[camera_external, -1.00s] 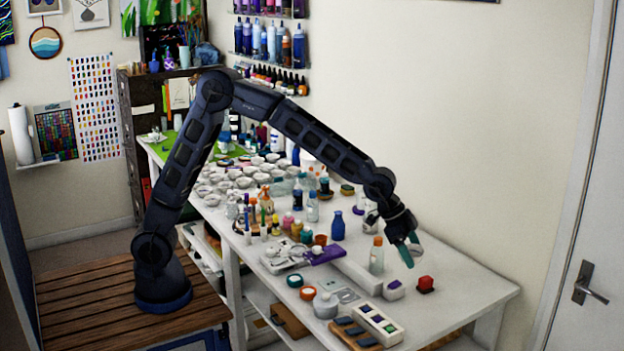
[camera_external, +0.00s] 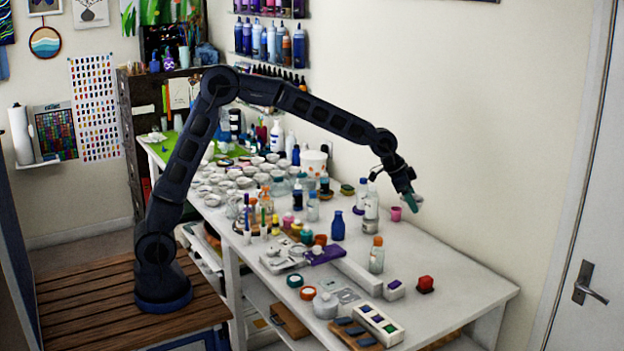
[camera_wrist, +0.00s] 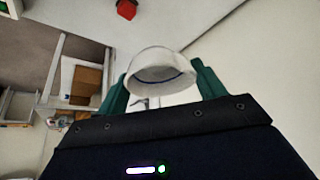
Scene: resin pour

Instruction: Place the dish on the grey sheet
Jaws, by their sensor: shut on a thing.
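My gripper (camera_external: 411,203) is shut on a small pale, round dish (camera_wrist: 162,68), with one teal finger on each side of its wall in the wrist view. The dish is tilted in that view, and a dark blue line shows along its rim. In the external view the dish (camera_external: 417,199) is small and partly behind the fingers, above the far right part of the white table.
A pink cup (camera_external: 396,214) and a clear bottle (camera_external: 371,212) stand close to my gripper. A blue bottle (camera_external: 338,226), an orange-capped bottle (camera_external: 376,256) and a red block (camera_external: 426,284) stand nearer. Bare white table (camera_external: 450,255) lies to the right.

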